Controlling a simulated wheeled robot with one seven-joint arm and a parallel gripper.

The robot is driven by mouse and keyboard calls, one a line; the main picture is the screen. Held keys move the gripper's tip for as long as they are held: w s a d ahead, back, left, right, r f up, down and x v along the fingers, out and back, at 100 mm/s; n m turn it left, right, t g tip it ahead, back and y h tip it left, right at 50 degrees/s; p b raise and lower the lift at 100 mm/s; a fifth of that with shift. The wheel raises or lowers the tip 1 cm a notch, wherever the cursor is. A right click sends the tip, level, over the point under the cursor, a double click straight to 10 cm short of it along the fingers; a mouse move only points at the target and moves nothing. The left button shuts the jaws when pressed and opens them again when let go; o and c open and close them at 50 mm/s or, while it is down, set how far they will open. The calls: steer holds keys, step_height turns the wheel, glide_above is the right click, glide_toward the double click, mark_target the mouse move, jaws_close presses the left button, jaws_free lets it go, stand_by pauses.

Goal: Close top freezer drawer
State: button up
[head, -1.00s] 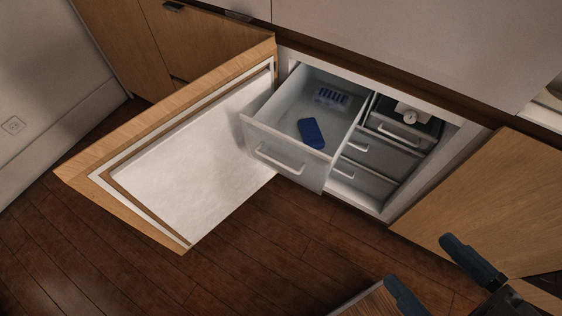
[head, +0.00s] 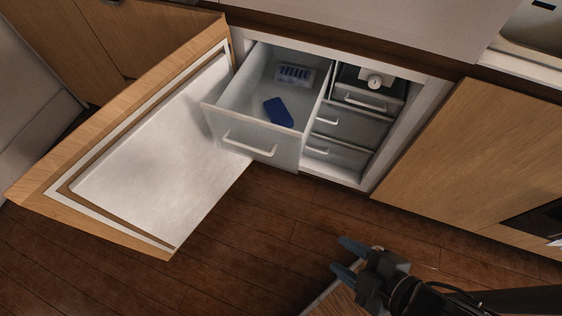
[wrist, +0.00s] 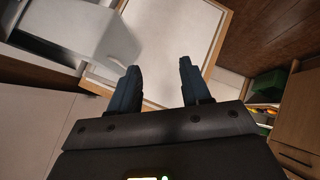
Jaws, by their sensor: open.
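The freezer drawer (head: 250,138) is pulled well out of the open cabinet in the head view. It is pale, with a bar handle on its front. A blue block (head: 278,112) and a blue-and-white tray (head: 296,75) lie inside it. My gripper (head: 341,256) is open and empty, low in the head view, in front and to the right of the drawer and clearly apart from it. In the wrist view my gripper's two fingers (wrist: 158,75) are spread, with a pale drawer-like box (wrist: 85,30) at upper left.
The wood-edged door (head: 140,165) with a white inner panel stands wide open left of the drawer. Other drawers (head: 345,128) sit inside the cabinet to the right, near a dial (head: 375,82). A wooden cabinet front (head: 470,150) is at right. Dark floor (head: 290,215) is clear before the drawer.

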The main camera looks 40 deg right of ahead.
steer(key=w+f+n, duration=0.1)
steer(key=f, duration=0.2)
steer(key=f+n+g+h+b, duration=0.1)
steer(key=f+n, duration=0.1)
steer(key=f, duration=0.1)
steer(key=w+f+n, duration=0.1)
steer(key=f, duration=0.2)
steer(key=shift+w+a+f+n+g+h, duration=0.1)
steer(key=shift+w+a+n+g+h, duration=0.1)
steer(key=shift+w+n+g+h, duration=0.15)
steer(key=shift+c, duration=1.4)
steer(key=w+f+n+h, duration=0.1)
steer(key=w+f, duration=0.1)
steer(key=w+f+n+h+b, duration=0.1)
steer(key=f+n, duration=0.1)
steer(key=w+f+n+g+h+b, duration=0.1)
steer(key=w+n+h, duration=0.1)
steer(key=shift+w+d+f, duration=0.25)
steer(key=shift+w+f, duration=0.1)
steer(key=shift+f, duration=0.05)
steer(key=c, duration=0.4)
steer(key=shift+w+a+f+n+h+b, duration=0.1)
steer(key=shift+w+n+h+b, duration=0.45)
steer(key=shift+w+n+h, duration=0.55)
jaws_close()
steer(key=n+t+h+b, duration=0.2)
steer(key=n+h+b, duration=0.1)
steer(key=h, duration=0.5)
glide_toward(288, 153)
steer(key=x, duration=0.7)
